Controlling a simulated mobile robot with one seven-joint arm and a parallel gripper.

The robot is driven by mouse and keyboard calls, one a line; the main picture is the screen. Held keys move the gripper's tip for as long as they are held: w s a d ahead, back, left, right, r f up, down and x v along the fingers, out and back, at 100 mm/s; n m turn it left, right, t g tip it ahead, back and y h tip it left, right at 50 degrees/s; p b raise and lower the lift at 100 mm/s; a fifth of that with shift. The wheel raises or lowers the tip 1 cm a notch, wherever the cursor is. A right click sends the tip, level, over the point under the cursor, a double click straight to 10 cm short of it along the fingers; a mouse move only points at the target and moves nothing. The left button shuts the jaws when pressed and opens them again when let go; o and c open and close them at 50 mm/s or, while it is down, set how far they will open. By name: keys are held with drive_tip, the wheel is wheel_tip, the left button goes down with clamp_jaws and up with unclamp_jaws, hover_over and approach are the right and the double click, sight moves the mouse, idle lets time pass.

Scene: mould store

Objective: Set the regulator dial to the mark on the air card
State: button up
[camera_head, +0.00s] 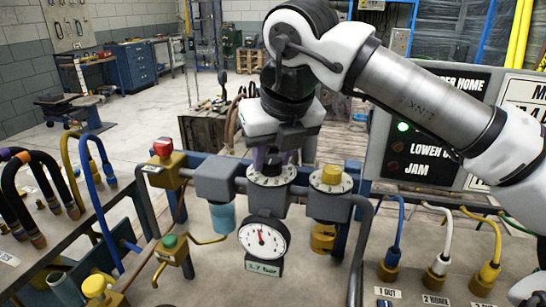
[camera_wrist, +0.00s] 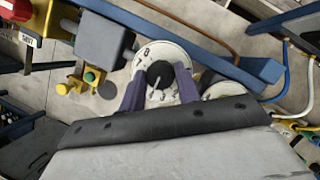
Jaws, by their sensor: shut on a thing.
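The regulator dial is a white marked disc (camera_head: 271,178) with a dark knob (camera_wrist: 160,74) in its middle, on a grey housing above a round gauge. My gripper (camera_head: 270,162) points down over it. In the wrist view its two purple fingers are shut on the dark knob, one each side. The scale is partly hidden by the fingers, and I cannot read its setting. The round white gauge (camera_head: 263,238) below has a needle pointing up and slightly left. I cannot make out an air card for certain; a white sign (camera_head: 524,100) at the right edge is cut off.
A yellow knob on a second marked disc (camera_head: 331,176) stands close right of the dial. A red-topped yellow valve (camera_head: 163,160) and a green-button valve (camera_head: 172,248) are left. Blue, white and yellow hoses rise at right. A sign with a lit green lamp (camera_head: 403,127) stands behind.

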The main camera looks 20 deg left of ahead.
idle(0.3)
drive_tip(key=o, duration=1)
drive_tip(key=shift+c, duration=0.2)
drive_tip(key=v, duration=1.3)
drive_tip(key=shift+r, duration=0.4)
drive_tip(key=shift+s, duration=0.1)
